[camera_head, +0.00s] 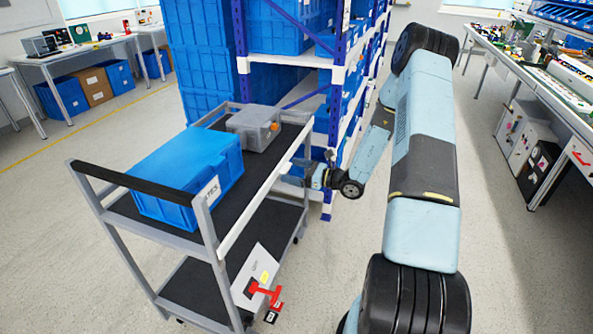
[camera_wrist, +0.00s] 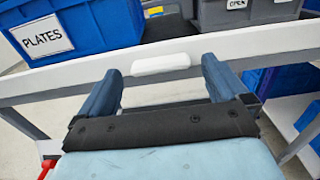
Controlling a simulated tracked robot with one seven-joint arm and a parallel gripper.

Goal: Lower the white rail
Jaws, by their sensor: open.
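The white rail (camera_head: 255,200) runs along the near right side of the cart's top shelf in the head view. In the wrist view the white rail (camera_wrist: 262,48) crosses the picture, tilted slightly, with a rounded white piece (camera_wrist: 160,64) on its face. My gripper (camera_head: 308,172) is beside the far part of the rail. In the wrist view my gripper (camera_wrist: 161,70) is open, with one finger on each side of the rounded white piece. Nothing is held. I cannot tell whether the fingers touch the rail.
The cart (camera_head: 127,205) carries a blue bin (camera_head: 185,170) labelled PLATES and a grey box (camera_head: 252,128) on top. A panel with a red handle (camera_head: 264,291) is low on the cart. A blue-and-white rack (camera_head: 240,60) with blue bins stands behind. Floor is clear left of the cart.

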